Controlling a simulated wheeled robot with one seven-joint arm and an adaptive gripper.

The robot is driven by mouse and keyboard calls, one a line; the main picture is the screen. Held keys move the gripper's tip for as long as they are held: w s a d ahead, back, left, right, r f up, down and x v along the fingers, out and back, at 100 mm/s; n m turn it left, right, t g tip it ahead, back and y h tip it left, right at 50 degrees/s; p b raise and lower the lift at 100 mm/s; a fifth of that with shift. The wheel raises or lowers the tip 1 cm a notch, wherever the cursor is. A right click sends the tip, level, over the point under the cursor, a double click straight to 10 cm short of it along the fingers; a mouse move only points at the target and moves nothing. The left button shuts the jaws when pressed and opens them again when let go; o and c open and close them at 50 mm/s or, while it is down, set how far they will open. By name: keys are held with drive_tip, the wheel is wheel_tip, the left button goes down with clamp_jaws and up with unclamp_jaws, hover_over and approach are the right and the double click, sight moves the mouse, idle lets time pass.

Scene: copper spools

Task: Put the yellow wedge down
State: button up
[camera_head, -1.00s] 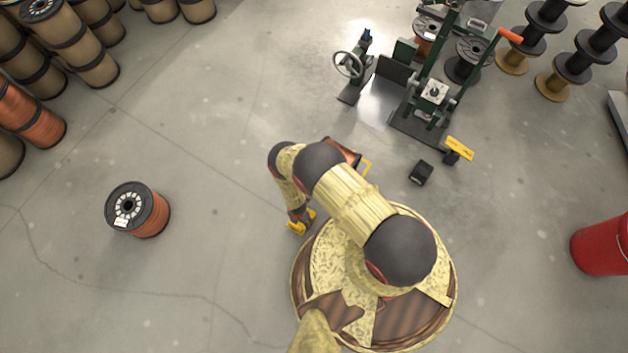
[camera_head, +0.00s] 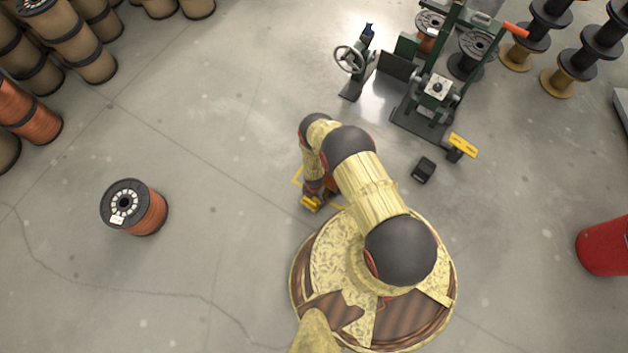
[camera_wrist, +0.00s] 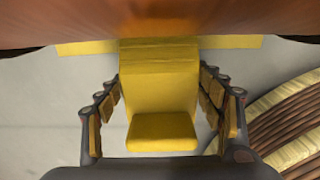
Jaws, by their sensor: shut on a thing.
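The yellow wedge (camera_wrist: 162,90) fills the middle of the wrist view, between the fingers of my gripper (camera_wrist: 163,110), which is shut on it. In the head view my gripper (camera_head: 312,196) hangs left of my base, with a little of the wedge (camera_head: 308,204) showing below it. A copper spool (camera_wrist: 150,18) spans the top of the wrist view, just beyond the wedge. In the head view my arm mostly hides this spool. I cannot tell whether the wedge touches the floor or the spool.
A yellow floor line (camera_wrist: 85,48) runs behind the wedge. A green winding machine (camera_head: 435,95), a small black block (camera_head: 424,170) and a yellow sign (camera_head: 462,145) stand upper right. A red drum (camera_head: 605,247) is far right.

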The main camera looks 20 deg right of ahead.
drive_tip(key=shift+s+f, duration=0.1)
drive_tip(key=shift+f, duration=0.05)
drive_tip(key=shift+f, duration=0.6)
drive_tip(key=o, duration=1.6)
drive_tip(key=shift+s, duration=0.1)
drive_tip(key=shift+o, duration=0.4)
